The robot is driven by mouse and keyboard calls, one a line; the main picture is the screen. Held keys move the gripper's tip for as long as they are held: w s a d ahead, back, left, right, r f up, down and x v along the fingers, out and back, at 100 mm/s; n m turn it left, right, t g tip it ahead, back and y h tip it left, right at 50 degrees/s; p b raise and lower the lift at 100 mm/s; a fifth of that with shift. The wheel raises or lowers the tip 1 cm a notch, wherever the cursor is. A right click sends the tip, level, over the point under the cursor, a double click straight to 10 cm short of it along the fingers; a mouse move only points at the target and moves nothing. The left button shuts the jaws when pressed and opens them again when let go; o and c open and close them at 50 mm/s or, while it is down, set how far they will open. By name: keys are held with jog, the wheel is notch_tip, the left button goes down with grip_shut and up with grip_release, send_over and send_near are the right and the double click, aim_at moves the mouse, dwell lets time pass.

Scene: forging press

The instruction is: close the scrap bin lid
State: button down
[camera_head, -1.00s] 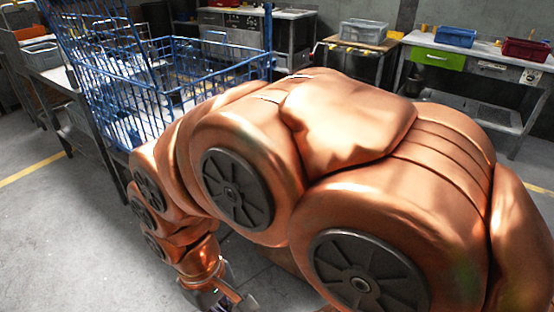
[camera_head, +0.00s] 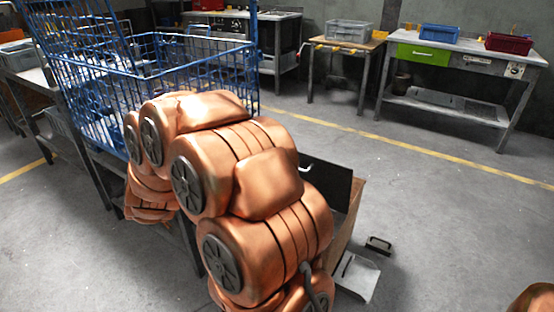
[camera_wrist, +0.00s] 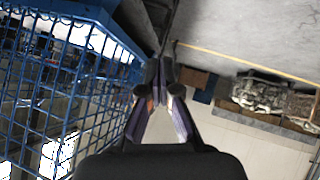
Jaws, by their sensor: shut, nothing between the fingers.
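A brown box that looks like the scrap bin (camera_head: 345,222) stands on the floor right of my arm in the head view, mostly hidden by the arm. A dark panel with a small handle, apparently its lid (camera_head: 328,187), stands raised at its back. My gripper (camera_wrist: 160,68) shows in the wrist view, shut and empty, beside the blue wire basket. In the head view my gripper is hidden behind my arm. I cannot tell its exact distance from the lid.
The blue wire basket (camera_head: 190,50) is close left of my arm, on a dark table. A metal plate (camera_head: 358,275) and a small black handled piece (camera_head: 378,245) lie by the box. A workbench (camera_head: 470,52) stands at the back right.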

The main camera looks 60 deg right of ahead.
jog(key=d+f+h+b, duration=0.1)
jog(key=d+f+h, duration=0.15)
jog(key=d, duration=0.35)
jog(key=d+f+h+b, duration=0.1)
jog(key=d+h, duration=0.2)
jog(key=d, duration=0.4)
jog(key=s+d+f+g+h+b, duration=0.1)
jog(key=s+d+g+h+b, duration=0.4)
jog(key=s+d+g+h, duration=0.9)
jog(key=d+r+t+b, duration=0.1)
jog(key=d, duration=0.4)
jog(key=s+d+r+t+y+b, duration=0.1)
jog(key=d+t, duration=0.1)
jog(key=d, duration=0.4)
jog(key=d+r+t+y+b, duration=0.1)
jog(key=d+t+b, duration=0.1)
jog(key=d, duration=0.4)
jog(key=shift+s+m, duration=0.2)
jog(key=shift+m, duration=0.1)
jog(key=shift+d, duration=0.1)
jog(key=shift+r, duration=0.1)
